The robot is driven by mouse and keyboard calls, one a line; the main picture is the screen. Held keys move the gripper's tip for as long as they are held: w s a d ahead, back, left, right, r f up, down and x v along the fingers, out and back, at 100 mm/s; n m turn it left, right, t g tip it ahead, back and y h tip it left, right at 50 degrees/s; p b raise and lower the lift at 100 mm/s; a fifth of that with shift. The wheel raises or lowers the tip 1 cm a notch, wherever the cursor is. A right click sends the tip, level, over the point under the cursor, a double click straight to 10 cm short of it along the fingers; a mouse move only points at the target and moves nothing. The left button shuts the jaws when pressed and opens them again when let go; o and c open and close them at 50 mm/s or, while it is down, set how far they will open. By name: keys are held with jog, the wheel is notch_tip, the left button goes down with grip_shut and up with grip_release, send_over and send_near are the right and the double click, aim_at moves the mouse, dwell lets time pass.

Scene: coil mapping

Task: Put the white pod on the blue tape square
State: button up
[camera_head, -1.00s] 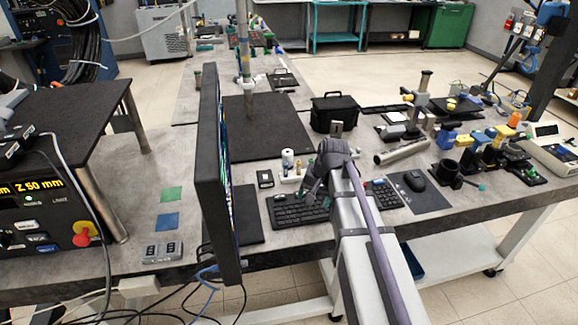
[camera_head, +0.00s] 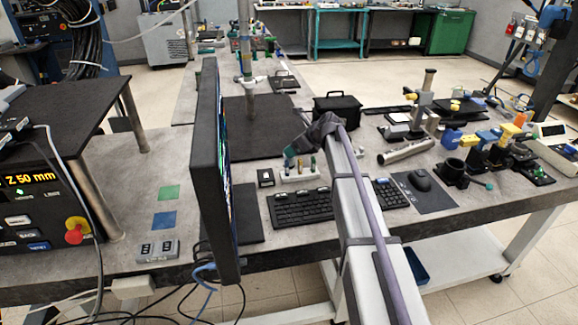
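The blue tape square (camera_head: 164,220) lies bare on the grey table left of the monitor, just below a green square (camera_head: 169,192). My gripper (camera_head: 290,155) is at the end of my arm, right of the monitor, over the back of a small white rack (camera_head: 298,176) with upright pieces. Its fingers are small and dark, so I cannot tell if they are open or hold something. I cannot pick out the white pod for sure. A small white upright item seen earlier behind the rack is now hidden at the gripper. A small white item with a dark face (camera_head: 265,179) stands left of the rack.
The tall monitor (camera_head: 208,170) stands between my gripper and the tape squares. A keyboard (camera_head: 300,207), a black case (camera_head: 337,112) and a metal tube (camera_head: 405,152) are near my arm. Two grey boxes (camera_head: 157,250) sit below the blue square.

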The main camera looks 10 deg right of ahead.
jog(key=shift+a+f, duration=0.1)
jog(key=b+x, duration=0.3)
jog(key=x, duration=0.2)
jog(key=shift+s+f+b, duration=0.15)
jog(key=shift+b, duration=0.15)
jog(key=shift+a, duration=0.15)
jog(key=shift+r, duration=0.2)
jog(key=c, duration=1.2)
jog(key=shift+o, duration=0.2)
notch_tip(320, 180, up, 10)
jog(key=p, duration=1)
jog(key=shift+r+p, duration=0.15)
jog(key=shift+p, duration=0.2)
